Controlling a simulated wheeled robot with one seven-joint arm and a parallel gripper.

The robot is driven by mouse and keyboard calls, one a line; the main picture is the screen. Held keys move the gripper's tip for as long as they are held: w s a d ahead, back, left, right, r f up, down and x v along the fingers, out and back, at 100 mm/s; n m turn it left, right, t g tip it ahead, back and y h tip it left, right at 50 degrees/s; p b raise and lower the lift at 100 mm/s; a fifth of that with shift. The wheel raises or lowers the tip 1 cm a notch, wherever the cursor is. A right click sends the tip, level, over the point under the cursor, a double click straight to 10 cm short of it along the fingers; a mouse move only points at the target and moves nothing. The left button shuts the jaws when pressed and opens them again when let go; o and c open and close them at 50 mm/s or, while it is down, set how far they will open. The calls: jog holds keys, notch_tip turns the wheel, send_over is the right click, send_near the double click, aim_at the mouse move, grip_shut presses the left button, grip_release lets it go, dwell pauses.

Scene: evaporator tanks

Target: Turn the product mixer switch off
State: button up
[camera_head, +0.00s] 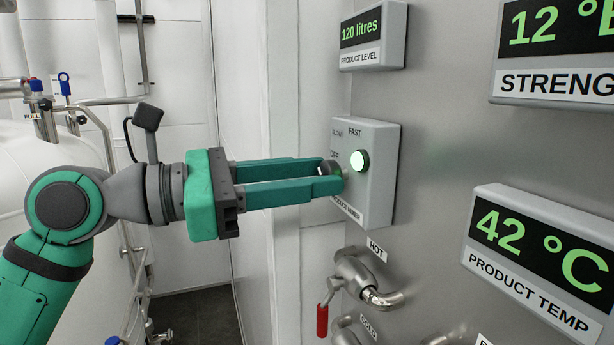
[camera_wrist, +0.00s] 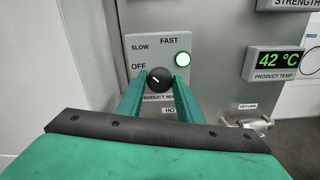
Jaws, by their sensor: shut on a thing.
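The product mixer switch box (camera_head: 378,190) is a grey panel on the steel wall, marked OFF, SLOW and FAST. In the wrist view the box (camera_wrist: 165,45) shows a round black knob (camera_wrist: 158,80) with a white pointer line tilted toward the upper left, roughly toward SLOW or OFF; I cannot tell which. A green lamp (camera_wrist: 183,59) beside it is lit. My gripper (camera_head: 330,176) reaches the box from the left in the head view, its two green fingers shut on the knob, one on each side. In the head view the fingers partly hide the knob and the box's lettering.
A product level display (camera_head: 373,38) reading 120 litres is above the box. A HOT tap (camera_head: 366,283) with a red-handled lever sticks out below. A product temp display (camera_head: 540,258) is at the right. A white tank (camera_head: 50,135) stands behind my arm at the left.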

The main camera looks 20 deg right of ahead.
jog(key=shift+n, duration=0.3)
jog(key=shift+w+n, duration=0.1)
jog(key=shift+n, duration=4.1)
jog(key=o, duration=1)
jog(key=shift+w, duration=0.1)
jog(key=shift+o, duration=0.2)
jog(key=shift+a, duration=0.1)
